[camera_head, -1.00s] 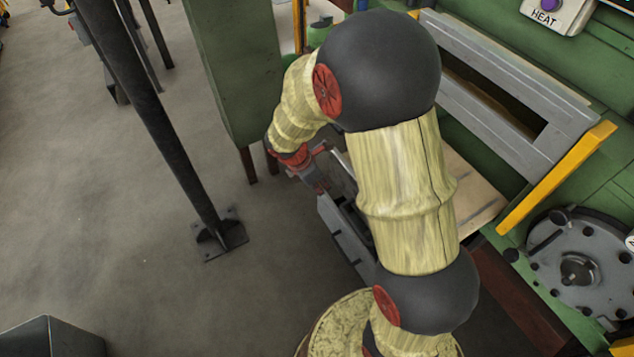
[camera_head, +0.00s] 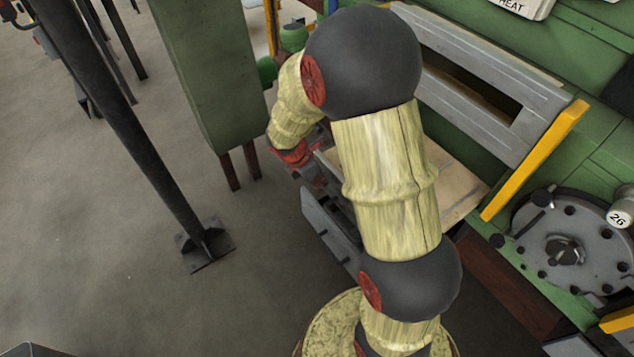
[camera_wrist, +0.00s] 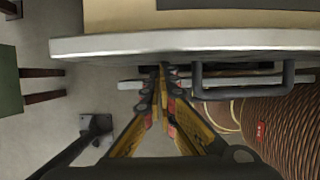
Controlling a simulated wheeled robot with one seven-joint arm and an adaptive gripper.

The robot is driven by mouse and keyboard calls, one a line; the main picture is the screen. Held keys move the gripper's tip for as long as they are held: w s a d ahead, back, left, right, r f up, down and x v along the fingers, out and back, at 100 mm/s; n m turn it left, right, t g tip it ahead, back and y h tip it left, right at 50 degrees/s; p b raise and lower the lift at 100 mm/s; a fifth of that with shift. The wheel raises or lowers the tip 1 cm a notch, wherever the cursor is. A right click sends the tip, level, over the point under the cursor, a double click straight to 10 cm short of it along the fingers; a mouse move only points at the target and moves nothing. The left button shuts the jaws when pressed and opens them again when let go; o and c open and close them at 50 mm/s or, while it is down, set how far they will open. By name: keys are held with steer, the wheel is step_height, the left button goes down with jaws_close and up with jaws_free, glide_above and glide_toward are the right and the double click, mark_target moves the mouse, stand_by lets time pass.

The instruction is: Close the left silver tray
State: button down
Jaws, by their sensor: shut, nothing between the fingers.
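The silver tray (camera_head: 327,232) stands out from the green machine in the head view, partly behind my arm. In the wrist view its pale silver front edge (camera_wrist: 110,43) runs across the top, with a dark bar handle (camera_wrist: 243,82) below it. My gripper (camera_wrist: 161,70) is shut and empty, its fingertips close to the tray front, just left of the handle. I cannot tell whether they touch it. In the head view my arm hides most of the gripper and part of the tray.
The green machine carries a grey-framed slot (camera_head: 480,80), a yellow bar (camera_head: 535,160) and a round dial plate (camera_head: 565,250) on the right. A beige board (camera_head: 455,192) lies below the slot. A dark post (camera_head: 130,130) stands left, with open floor around it.

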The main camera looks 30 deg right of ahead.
steer(key=d+p, duration=0.4)
steer(key=d, duration=0.6)
steer(key=d+p, duration=0.5)
steer(key=d, duration=0.5)
steer(key=w+d+p, duration=0.1)
steer(key=d+p, duration=0.3)
steer(key=d, duration=0.6)
steer(key=shift+p, duration=0.3)
